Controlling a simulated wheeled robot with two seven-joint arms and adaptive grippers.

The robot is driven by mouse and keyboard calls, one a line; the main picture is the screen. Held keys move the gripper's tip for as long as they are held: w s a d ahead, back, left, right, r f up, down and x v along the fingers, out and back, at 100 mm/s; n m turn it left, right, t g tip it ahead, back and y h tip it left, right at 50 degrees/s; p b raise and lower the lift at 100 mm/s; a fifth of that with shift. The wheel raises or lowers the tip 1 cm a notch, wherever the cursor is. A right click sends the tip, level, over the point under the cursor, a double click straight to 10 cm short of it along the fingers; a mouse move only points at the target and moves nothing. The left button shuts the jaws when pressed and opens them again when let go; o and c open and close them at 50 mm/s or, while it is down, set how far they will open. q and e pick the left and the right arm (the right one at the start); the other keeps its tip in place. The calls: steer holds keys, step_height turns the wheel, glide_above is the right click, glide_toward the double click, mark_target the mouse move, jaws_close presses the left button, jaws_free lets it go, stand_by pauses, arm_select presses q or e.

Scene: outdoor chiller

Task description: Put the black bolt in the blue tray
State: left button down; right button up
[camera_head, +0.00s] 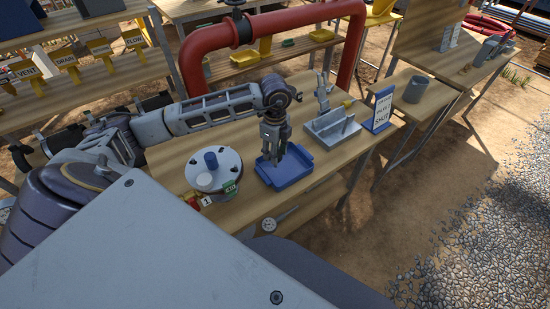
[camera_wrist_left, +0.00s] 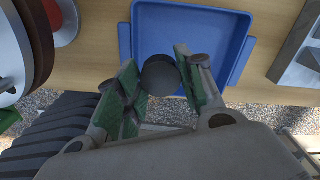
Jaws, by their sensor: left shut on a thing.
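The blue tray (camera_head: 292,178) lies on the wooden table in the head view. It also shows in the left wrist view (camera_wrist_left: 215,16), beyond the fingers. My left gripper (camera_head: 272,156) points down over the tray. In the left wrist view its green-padded fingers (camera_wrist_left: 160,88) are closed on the black bolt (camera_wrist_left: 160,72), whose dark round end shows between them. The rest of the bolt is hidden. I cannot tell whether the bolt touches the tray floor. My right gripper is in neither view.
A white round housing with a blue cap (camera_head: 213,172) stands left of the tray. A grey metal fixture (camera_head: 333,127) and a small white sign (camera_head: 382,108) stand to its right. A red pipe (camera_head: 215,38) arches behind the table. A grey cup (camera_head: 416,89) stands on another table.

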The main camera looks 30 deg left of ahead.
arm_select(q)
steer(key=shift+f, duration=1.5)
steer(key=shift+f+p, duration=0.3)
steer(key=shift+f, duration=0.05)
steer(key=shift+f, duration=0.1)
steer(key=c, duration=0.9)
jaws_free()
